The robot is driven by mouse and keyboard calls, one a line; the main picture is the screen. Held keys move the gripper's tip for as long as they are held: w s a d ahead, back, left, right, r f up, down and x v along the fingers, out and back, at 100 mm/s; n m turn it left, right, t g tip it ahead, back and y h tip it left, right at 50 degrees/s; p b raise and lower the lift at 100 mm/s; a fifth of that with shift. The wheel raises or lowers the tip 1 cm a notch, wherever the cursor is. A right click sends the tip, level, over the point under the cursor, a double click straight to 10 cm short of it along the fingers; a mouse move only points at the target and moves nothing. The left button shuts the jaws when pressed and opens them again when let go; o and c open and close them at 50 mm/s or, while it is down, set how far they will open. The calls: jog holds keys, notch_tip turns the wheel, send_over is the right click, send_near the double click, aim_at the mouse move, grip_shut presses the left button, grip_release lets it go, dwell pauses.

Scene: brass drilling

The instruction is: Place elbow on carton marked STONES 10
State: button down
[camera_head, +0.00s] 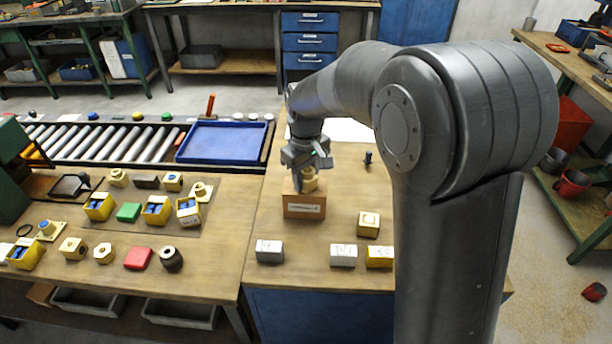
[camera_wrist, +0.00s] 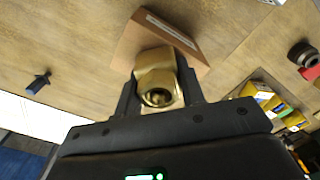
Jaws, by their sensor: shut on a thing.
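A brass elbow (camera_wrist: 158,82) is between the two fingers of my gripper (camera_wrist: 160,100) in the wrist view, with its round opening facing the camera. In the head view the elbow (camera_head: 309,180) shows beside my gripper (camera_head: 300,180), just at the top of a brown carton (camera_head: 304,206). The carton has a white label on its front, too small to read. In the wrist view the carton (camera_wrist: 130,45) lies directly beyond the elbow. I cannot tell whether the elbow touches the carton's top. My gripper is shut on the elbow.
A small dark blue item (camera_head: 368,158) stands behind. The left table holds several boxes and parts. A blue tray (camera_head: 222,141) sits by the roller conveyor (camera_head: 110,143).

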jog(key=shift+f, duration=0.1)
jog(key=c, duration=0.9)
grip_release()
notch_tip(320, 180, up, 12)
jog(key=shift+r, duration=0.2)
jog(key=s+d+r+m+t, duration=0.2)
jog(key=s+d, duration=0.4)
jog(key=s+d+r+m+t, duration=0.1)
jog(key=s+d+r+m, duration=0.15)
jog(key=s+d, duration=0.35)
jog(key=shift+s+d+f+m+t, duration=0.45)
jog(key=shift+s+d+f+m, duration=0.55)
jog(key=shift+s, duration=0.95)
jog(key=shift+s+d+f+m+t, duration=0.6)
jog(key=shift+s+d, duration=0.65)
jog(key=shift+s, duration=0.75)
jog(key=shift+s+d+f+m+t, duration=0.25)
jog(key=shift+s+d+f+m, duration=0.6)
jog(key=shift+s, duration=1.1)
